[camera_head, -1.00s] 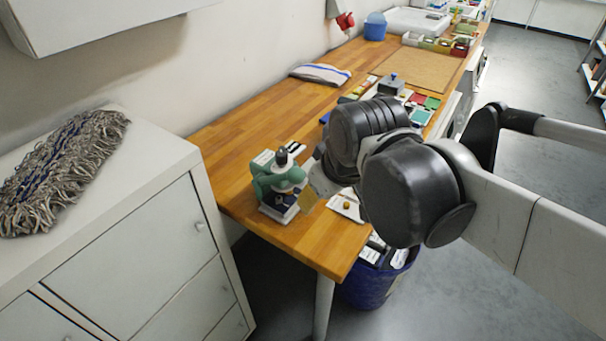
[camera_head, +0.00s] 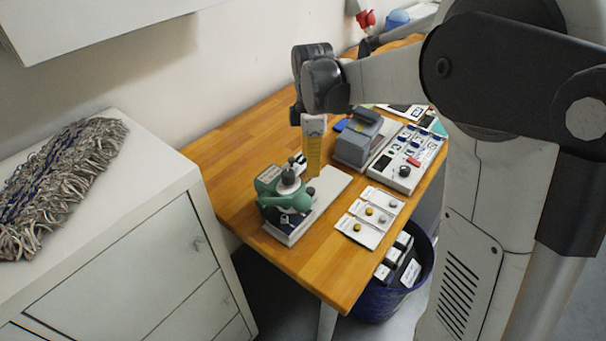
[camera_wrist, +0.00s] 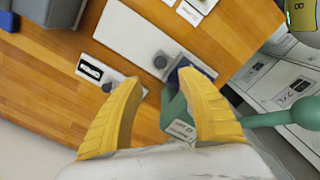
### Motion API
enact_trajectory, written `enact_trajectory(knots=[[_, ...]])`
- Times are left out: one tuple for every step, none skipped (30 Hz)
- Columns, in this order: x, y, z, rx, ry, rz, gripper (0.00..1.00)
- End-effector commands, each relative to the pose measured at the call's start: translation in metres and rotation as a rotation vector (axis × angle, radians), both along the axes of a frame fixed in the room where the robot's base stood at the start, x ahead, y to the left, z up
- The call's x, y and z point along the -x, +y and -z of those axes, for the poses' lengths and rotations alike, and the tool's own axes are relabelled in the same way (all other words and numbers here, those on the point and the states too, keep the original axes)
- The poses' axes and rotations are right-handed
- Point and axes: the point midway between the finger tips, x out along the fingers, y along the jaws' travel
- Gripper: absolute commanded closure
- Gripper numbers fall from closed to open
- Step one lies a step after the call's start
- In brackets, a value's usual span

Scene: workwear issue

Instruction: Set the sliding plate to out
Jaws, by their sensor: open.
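A green hand press (camera_head: 283,197) stands near the table's front left corner, with a dark knob on top. It has a long pale base (camera_head: 331,186), which also shows in the wrist view (camera_wrist: 130,32). A dark blue square part (camera_wrist: 192,70) and a grey round piece (camera_wrist: 160,61) sit at the press end of this base. I cannot tell which part is the sliding plate or its setting. My gripper (camera_head: 313,172) is over the base, just behind the press, pointing down. Its yellow fingers (camera_wrist: 160,82) are apart and empty; contact cannot be told.
A small white plate with a black window (camera_wrist: 92,69) lies beside the base. A grey box (camera_head: 364,142), a switch panel (camera_head: 408,158) and cards with round buttons (camera_head: 369,216) lie to the right. A blue bin (camera_head: 378,301) stands below the table edge.

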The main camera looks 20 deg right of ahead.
Motion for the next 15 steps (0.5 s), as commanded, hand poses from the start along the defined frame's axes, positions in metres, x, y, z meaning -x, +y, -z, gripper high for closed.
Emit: enact_trajectory(knots=[[0.000,0.000,0.007,0.000,0.001,-0.002,0.54],[0.000,0.000,0.011,0.000,0.001,-0.002,0.54],[0.000,0.000,0.018,0.000,0.000,-0.001,0.54],[0.000,0.000,0.024,0.000,0.000,-0.001,0.54],[0.000,0.000,0.030,0.000,0.000,-0.001,0.54],[0.000,0.000,0.038,0.000,0.000,0.000,0.54],[0.000,0.000,0.045,0.000,0.000,0.000,0.54],[0.000,0.000,0.051,0.000,0.000,0.000,0.54],[0.000,0.000,0.059,0.000,-0.001,0.000,0.54],[0.000,0.000,0.065,0.000,-0.001,0.000,0.54],[0.000,0.000,0.071,0.000,-0.001,0.001,0.54],[0.000,0.000,0.078,0.000,-0.001,0.001,0.54],[0.000,0.000,0.083,0.000,-0.001,0.001,0.54],[0.000,0.000,0.087,0.000,-0.001,0.001,0.54],[0.000,0.000,0.092,0.000,-0.001,0.001,0.54]])
